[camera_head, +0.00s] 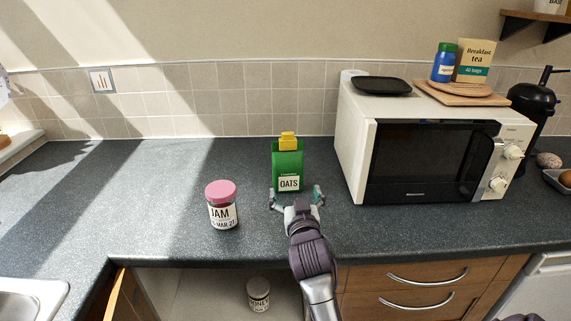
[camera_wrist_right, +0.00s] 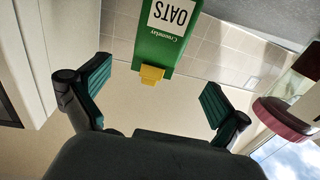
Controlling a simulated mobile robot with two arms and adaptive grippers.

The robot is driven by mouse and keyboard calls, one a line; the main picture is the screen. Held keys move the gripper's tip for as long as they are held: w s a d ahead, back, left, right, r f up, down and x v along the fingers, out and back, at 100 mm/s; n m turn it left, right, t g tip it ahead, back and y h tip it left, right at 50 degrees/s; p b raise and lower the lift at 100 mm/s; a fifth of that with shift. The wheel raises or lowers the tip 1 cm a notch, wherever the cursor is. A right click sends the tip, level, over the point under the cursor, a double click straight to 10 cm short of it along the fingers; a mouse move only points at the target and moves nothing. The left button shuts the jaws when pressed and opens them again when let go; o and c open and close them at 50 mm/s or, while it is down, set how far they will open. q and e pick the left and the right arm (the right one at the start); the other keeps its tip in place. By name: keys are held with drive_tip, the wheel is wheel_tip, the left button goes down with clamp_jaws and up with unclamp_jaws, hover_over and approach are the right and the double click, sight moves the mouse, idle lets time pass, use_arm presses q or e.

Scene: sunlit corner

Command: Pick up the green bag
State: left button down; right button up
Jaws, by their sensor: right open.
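The green bag (camera_head: 287,160) stands upright on the dark counter, with an OATS label and a yellow clip on its folded top. My right gripper (camera_head: 298,193) is open at the front of the bag, with its two fingers spread to the left and right of the bag's lower part. In the right wrist view the green bag (camera_wrist_right: 165,30) appears upside down, centred between the open fingers (camera_wrist_right: 155,95) and beyond their tips. My left gripper does not show.
A jam jar (camera_head: 222,208) with a pink lid stands left of the bag near the counter's front edge. A microwave (camera_head: 350,150) stands to the right. Another jar (camera_head: 258,294) sits below the counter (camera_head: 130,190), whose left part is clear.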

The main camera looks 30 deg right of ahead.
sight(289, 165)
drive_tip(key=shift+w+d, duration=0.1)
drive_tip(key=shift+w, duration=0.15)
drive_tip(key=shift+w+d, duration=0.1)
drive_tip(key=shift+w, duration=0.15)
drive_tip(key=p+x, duration=0.1)
drive_tip(key=x, duration=0.6)
drive_tip(key=shift+w+d, duration=0.25)
drive_tip(key=shift+w, duration=0.05)
drive_tip(key=shift+w+d+r, duration=0.2)
drive_tip(key=shift+w, duration=0.25)
drive_tip(key=p+x, duration=0.1)
drive_tip(key=x, duration=0.2)
drive_tip(key=shift+w+d, duration=0.15)
drive_tip(key=shift+w, duration=0.1)
drive_tip(key=shift+w+d, duration=0.2)
drive_tip(key=shift+w, duration=0.3)
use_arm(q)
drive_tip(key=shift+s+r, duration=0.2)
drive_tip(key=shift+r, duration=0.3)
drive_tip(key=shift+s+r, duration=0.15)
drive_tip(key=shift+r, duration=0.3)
use_arm(e)
drive_tip(key=c, duration=1)
